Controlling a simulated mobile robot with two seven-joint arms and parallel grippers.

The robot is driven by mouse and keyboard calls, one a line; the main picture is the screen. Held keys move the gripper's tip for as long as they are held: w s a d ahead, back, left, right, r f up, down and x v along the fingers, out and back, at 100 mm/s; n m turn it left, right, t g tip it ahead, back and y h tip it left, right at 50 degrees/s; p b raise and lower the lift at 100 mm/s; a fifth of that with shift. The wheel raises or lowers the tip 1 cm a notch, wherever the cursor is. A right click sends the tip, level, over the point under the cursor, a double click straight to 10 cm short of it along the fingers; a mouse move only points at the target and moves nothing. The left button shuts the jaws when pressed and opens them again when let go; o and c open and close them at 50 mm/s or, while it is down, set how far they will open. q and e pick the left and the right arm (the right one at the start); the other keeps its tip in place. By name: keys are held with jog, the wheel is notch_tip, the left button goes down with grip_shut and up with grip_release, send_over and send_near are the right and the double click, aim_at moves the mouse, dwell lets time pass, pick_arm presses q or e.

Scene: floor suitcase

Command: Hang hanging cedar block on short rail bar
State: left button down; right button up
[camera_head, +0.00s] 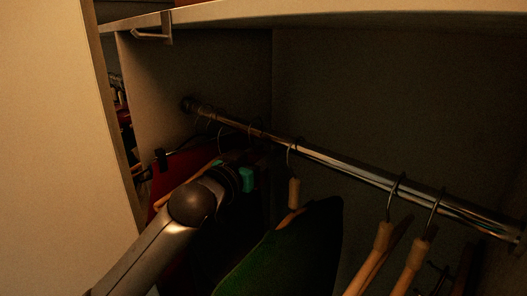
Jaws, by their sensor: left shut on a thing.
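The short rail bar (335,162) is a shiny metal rod running from the back left of the closet to the front right. My left arm comes in from the lower left, and my left gripper (242,174) is below the left part of the rail. It is shut, with teal parts showing at its tip. The hanging cedar block is not clearly seen; what the jaws hold is mostly hidden by the wrist and the dark. Thin hooks show near the rail above the gripper, but I cannot tell whether one belongs to the block. My right gripper is not in view.
A green garment (290,245) hangs from a wooden hanger right of my gripper. Bare wooden hangers (383,237) hang further right. A red garment (183,165) is behind my arm. A shelf (330,14) lies above the rail, and a pale panel (55,150) stands left.

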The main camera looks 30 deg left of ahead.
pick_arm(q)
jog(key=shift+w+f, duration=0.2)
jog(key=shift+f, duration=0.05)
jog(key=shift+f, duration=0.35)
dwell(0.6)
jog(key=shift+c, duration=1.8)
grip_release()
jog(key=shift+s, duration=0.15)
jog(key=s+a+p, duration=0.1)
jog(key=s+p, duration=0.3)
jog(key=s, duration=1.1)
